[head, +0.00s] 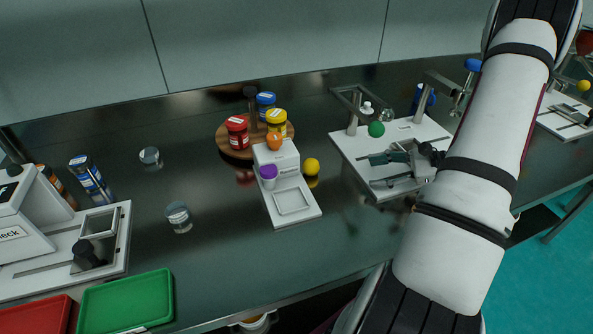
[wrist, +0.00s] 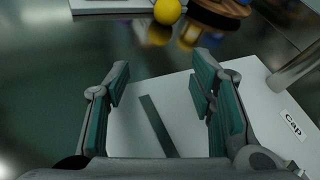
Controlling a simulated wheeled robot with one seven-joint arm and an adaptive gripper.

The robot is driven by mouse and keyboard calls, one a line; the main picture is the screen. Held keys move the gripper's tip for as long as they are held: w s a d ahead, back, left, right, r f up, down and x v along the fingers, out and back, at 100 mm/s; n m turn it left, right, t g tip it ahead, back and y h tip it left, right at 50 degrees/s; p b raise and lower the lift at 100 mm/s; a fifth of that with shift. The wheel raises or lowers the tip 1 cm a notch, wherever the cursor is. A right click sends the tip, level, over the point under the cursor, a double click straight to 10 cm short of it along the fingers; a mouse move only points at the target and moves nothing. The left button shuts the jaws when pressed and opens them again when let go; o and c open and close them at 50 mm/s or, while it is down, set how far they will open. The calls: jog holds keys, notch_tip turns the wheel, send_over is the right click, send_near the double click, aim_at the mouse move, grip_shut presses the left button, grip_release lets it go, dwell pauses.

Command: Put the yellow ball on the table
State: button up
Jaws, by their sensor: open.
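The yellow ball (head: 312,166) is just right of a small white stand on the dark, shiny table (head: 235,262). Its reflection shows directly beneath it, and it looks to rest on the table top. The ball also shows at the top of the wrist view (wrist: 167,11), beyond my fingertips. My gripper (head: 374,171) is over the white plate marked "Cap", to the right of the ball and apart from it. In the wrist view my gripper (wrist: 158,88) has its teal-padded fingers wide apart, with nothing between them.
The white stand (head: 292,198) carries an orange ball (head: 274,141) and a purple one (head: 268,171). A round wooden rack (head: 229,150) of jars is behind. A green ball (head: 376,129) is near the white plate (head: 345,150). Another yellow ball (head: 584,86) is far right. The front middle table is clear.

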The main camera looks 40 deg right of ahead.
send_near(316, 165)
jog(key=w+f, duration=0.1)
jog(key=w+a, duration=0.1)
jog(key=w+f, duration=0.1)
jog(key=shift+w+a+f, duration=0.15)
jog(key=shift+a+f, duration=0.2)
jog(key=x, duration=0.6)
jog(key=shift+a+r+b, duration=0.1)
jog(key=shift+r+b, duration=0.05)
jog(key=shift+b, duration=0.2)
jog(key=shift+c, duration=0.6)
jog(key=c, duration=0.9)
jog(key=shift+r, duration=0.1)
jog(key=shift+c, duration=0.2)
